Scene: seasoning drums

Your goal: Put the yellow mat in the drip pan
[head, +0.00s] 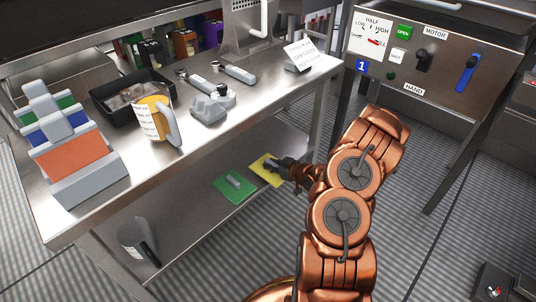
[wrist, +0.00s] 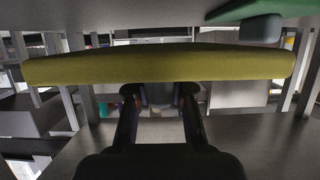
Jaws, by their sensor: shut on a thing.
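The yellow mat (head: 265,172) is at the right part of the lower shelf, beside a green mat (head: 234,192). My gripper (head: 288,165) reaches in from the right and is at the yellow mat's right side. In the wrist view the yellow mat (wrist: 160,64) spans the picture as a thick slab, and my gripper's fingertips (wrist: 160,92) meet its near edge. My gripper is shut on the mat; the exact grip point is hard to see. I cannot tell whether the mat touches the shelf. A black tray (head: 98,92) on the tabletop may be the drip pan.
The steel table (head: 235,128) overhangs the lower shelf (head: 190,215), and its leg (head: 318,110) stands close behind my arm. A dark jug (head: 133,240) is at the shelf's left end. A yellow-and-white jug, a colored rack and tools crowd the tabletop. A control panel stands at right.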

